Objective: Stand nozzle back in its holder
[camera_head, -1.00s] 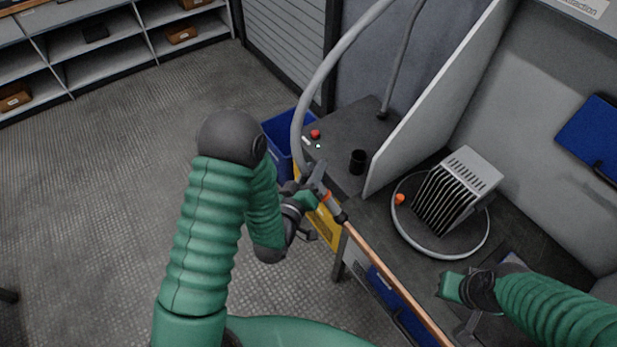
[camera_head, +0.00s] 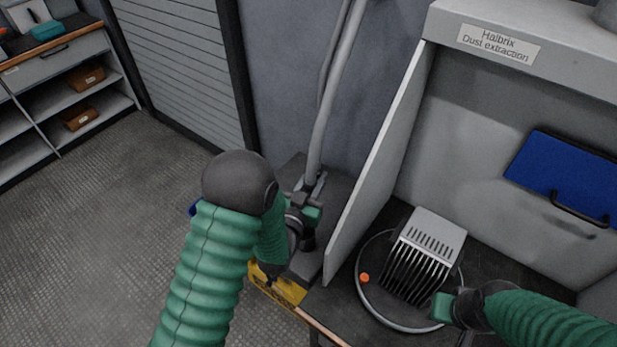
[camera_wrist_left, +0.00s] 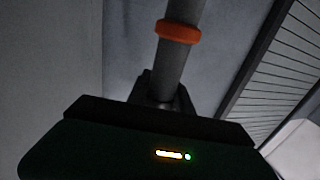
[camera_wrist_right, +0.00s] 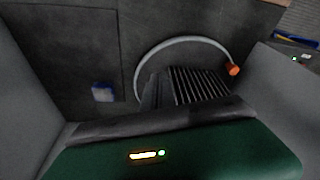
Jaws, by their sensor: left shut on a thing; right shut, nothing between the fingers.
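In the left wrist view, the grey tube (camera_wrist_left: 176,62) with an orange band (camera_wrist_left: 180,31) runs up out of the gripper jaws. My left gripper is shut on it above the dark side bench, left of the grey partition. The holder, a black cup on that bench earlier, cannot be made out clearly; my left gripper and arm cover that area. My right gripper (camera_head: 441,306) is shut and empty, just right of the finned block.
A finned grey block (camera_head: 428,252) sits on a round turntable (camera_head: 372,312) with an orange knob (camera_head: 364,277). The grey partition (camera_head: 385,150) stands close right of my left gripper. A blue panel with a handle (camera_head: 565,172) is on the booth's back wall. Shelves (camera_head: 60,100) stand far left.

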